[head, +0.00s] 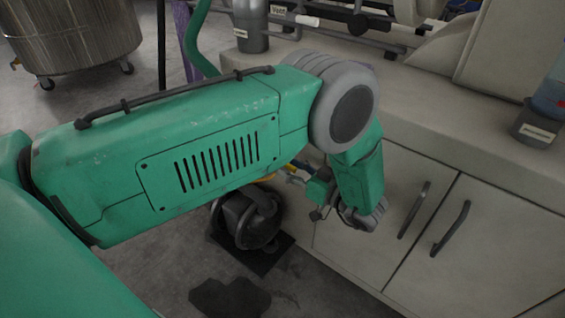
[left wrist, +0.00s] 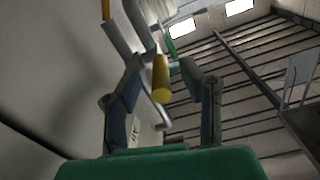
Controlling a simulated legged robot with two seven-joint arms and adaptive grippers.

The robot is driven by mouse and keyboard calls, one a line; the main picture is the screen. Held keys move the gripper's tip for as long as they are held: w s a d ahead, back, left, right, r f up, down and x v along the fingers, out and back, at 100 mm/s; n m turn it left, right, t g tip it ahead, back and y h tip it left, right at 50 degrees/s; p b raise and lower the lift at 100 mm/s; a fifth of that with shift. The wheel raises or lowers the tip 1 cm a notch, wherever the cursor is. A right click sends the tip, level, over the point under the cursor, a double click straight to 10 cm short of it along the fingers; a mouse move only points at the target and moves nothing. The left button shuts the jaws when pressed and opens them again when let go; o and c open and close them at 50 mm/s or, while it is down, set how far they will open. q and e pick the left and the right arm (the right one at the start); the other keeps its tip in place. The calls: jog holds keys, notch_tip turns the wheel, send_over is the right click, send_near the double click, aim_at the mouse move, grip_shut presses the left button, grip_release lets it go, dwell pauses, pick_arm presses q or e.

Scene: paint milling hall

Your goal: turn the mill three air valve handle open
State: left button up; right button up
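In the left wrist view a yellow handle (left wrist: 161,78) stands out between and a little beyond the fingers of my left gripper (left wrist: 163,75). The fingers are apart, one on each side of it, and I see no clear contact. Grey pipes run behind the handle. In the head view my green left arm reaches across to the cabinet side, and its bulk hides most of the gripper and the valve. Only small yellow and blue bits (head: 294,171) show below the arm. I cannot read which mill the valve belongs to. My right gripper is in neither view.
A pale cabinet (head: 400,230) with two dark door handles stands right of my arm, under a counter (head: 440,120). A dark round machine (head: 247,217) sits on the floor below the arm. A wheeled metal vat (head: 75,35) stands at the far left.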

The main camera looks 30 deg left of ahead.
pick_arm(q)
jog(key=shift+w+a, duration=0.15)
jog(key=shift+a, duration=1.2)
